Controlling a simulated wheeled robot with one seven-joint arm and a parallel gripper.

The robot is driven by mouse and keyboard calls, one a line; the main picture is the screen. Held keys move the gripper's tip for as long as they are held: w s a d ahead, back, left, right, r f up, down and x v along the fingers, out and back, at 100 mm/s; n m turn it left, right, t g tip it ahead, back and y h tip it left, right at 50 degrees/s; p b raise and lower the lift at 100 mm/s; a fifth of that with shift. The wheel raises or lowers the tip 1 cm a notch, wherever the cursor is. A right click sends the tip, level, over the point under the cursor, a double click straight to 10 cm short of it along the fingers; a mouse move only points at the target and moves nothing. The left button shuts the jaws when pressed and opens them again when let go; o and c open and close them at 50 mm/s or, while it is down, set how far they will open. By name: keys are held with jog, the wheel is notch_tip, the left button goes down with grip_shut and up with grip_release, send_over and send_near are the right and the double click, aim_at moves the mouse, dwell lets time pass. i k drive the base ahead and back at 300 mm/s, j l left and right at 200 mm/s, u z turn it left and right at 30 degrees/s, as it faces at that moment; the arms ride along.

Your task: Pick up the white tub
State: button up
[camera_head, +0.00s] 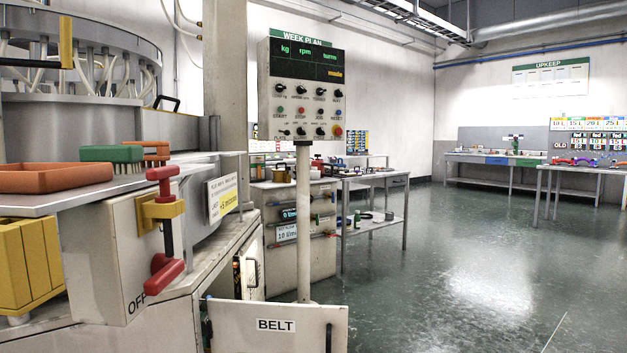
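I cannot make out a white tub in the head view. The far tables hold many small items, too small to tell apart. My gripper is not in view.
A lapping machine with a grey shelf (120,190) fills the left, bearing an orange tray (52,178) and a green brush (110,154). A control panel (305,92) on a post and a BELT door (276,327) stand ahead. Floor at right (470,260) is clear.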

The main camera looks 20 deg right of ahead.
aim_at(315, 175)
jog(key=i+l+z, duration=0.25)
jog(key=l+z, duration=0.15)
jog(key=l, duration=0.15)
jog(key=i+l+z, duration=0.35)
jog(key=l, duration=0.15)
jog(key=i+l+z, duration=0.55)
jog(key=i, duration=0.3)
jog(key=i+l+z, duration=0.15)
jog(key=i, duration=0.3)
jog(key=i+j+u, duration=0.1)
jog(key=i+u, duration=0.55)
jog(key=i, duration=0.2)
jog(key=i+l+u, duration=0.15)
jog(key=i+u, duration=0.3)
jog(key=i, duration=1.85)
